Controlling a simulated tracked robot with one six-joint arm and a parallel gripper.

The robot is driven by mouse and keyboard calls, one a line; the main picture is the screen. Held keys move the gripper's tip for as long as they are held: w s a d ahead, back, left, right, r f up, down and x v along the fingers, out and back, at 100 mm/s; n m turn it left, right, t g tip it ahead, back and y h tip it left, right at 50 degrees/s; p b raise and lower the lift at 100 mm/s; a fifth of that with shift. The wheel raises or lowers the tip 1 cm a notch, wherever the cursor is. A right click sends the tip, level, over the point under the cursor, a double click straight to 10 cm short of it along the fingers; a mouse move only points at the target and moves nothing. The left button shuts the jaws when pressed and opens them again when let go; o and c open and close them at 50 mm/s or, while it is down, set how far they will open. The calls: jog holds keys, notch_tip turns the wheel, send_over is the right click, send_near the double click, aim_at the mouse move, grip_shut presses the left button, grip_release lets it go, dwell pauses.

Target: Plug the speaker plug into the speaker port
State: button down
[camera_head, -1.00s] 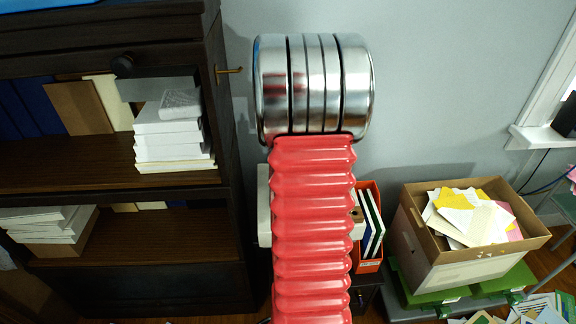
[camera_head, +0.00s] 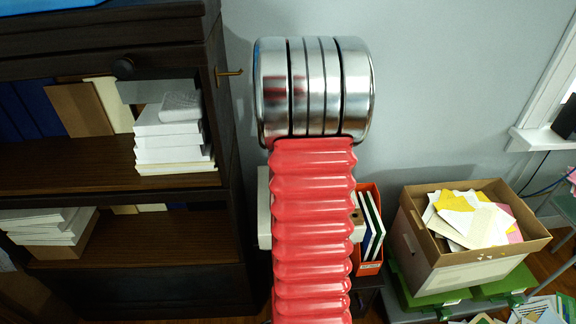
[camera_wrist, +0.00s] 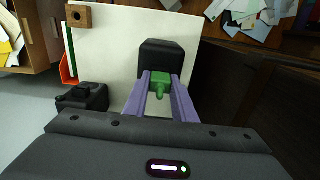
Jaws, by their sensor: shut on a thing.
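My gripper (camera_wrist: 160,78) shows in the wrist view, with two purple fingers closed on a small green plug (camera_wrist: 159,84). A dark, rounded box that looks like the speaker (camera_wrist: 168,57) stands just beyond the fingertips on a white surface (camera_wrist: 118,45). The plug overlaps the lower face of this box in the picture. I cannot tell whether they touch, and no port is visible. In the head view my red arm blocks the middle, and neither the gripper nor the plug shows there.
A black device (camera_wrist: 84,97) sits left of the fingers. A wooden block with a hole (camera_wrist: 78,16) is at the far left of the white surface. In the head view are a dark bookshelf (camera_head: 110,190), an orange file holder (camera_head: 368,267) and a cardboard box of papers (camera_head: 450,258).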

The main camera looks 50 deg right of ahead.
notch_tip(320, 180, up, 10)
dwell(0.6)
jog(key=c, duration=2)
grip_release()
jog(key=shift+c, duration=0.2)
grip_shut()
jog(key=shift+s, duration=0.1)
